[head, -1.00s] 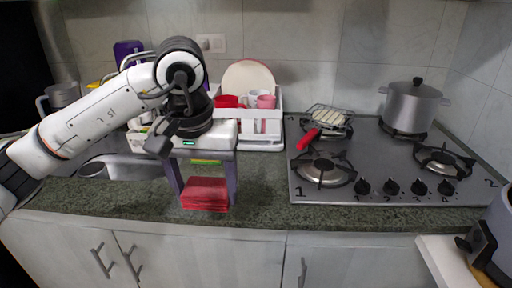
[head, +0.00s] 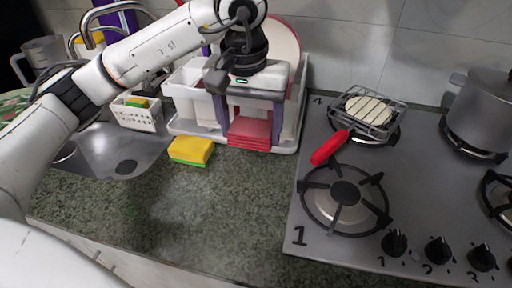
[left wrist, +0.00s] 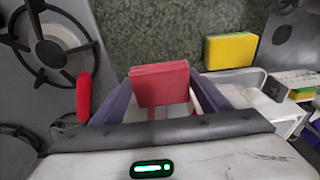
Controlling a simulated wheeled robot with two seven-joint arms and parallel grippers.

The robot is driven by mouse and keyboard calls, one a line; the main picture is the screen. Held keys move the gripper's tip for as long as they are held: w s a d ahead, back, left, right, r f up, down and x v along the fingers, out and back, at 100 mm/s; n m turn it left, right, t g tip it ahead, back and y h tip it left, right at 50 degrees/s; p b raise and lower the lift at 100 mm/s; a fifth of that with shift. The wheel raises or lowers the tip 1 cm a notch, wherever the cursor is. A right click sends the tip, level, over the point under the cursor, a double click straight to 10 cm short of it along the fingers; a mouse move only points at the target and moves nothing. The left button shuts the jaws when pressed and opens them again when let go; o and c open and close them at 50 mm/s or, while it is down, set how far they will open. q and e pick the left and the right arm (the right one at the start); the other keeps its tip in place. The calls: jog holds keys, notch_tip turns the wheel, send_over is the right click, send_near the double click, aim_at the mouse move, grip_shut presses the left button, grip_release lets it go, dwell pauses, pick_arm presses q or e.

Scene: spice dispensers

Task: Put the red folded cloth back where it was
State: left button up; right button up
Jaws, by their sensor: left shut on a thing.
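The red folded cloth (head: 250,131) is held between the purple-grey fingers of my left gripper (head: 250,125), in front of the white dish rack. In the left wrist view the cloth (left wrist: 160,83) sits between the two fingertips, with the counter beyond it. My left gripper is shut on the cloth and points downward. Whether the cloth touches the rack's tray or counter below is hard to tell. My right gripper is not in view.
The white dish rack (head: 186,125) stands behind the gripper. A yellow-green sponge (head: 191,151) lies on the counter left of the cloth. The sink (head: 100,150) is further left. The stove (head: 318,226) with a red-handled grill pan (head: 330,147) is on the right. The front counter is clear.

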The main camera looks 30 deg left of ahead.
aim_at(251, 165)
pick_arm(q)
jog(key=shift+s+f, duration=0.15)
jog(key=shift+f, duration=3.15)
jog(key=o, duration=1.1)
jog(key=shift+o, duration=0.2)
jog(key=shift+r, duration=0.1)
jog(key=r, duration=0.3)
jog(key=s+r, duration=0.1)
jog(key=r, duration=0.7)
jog(key=shift+s+d+r+p, duration=0.15)
jog(key=shift+d+p, duration=0.1)
jog(key=shift+p, duration=0.05)
jog(key=shift+s+r, duration=0.15)
jog(key=shift+r, duration=0.2)
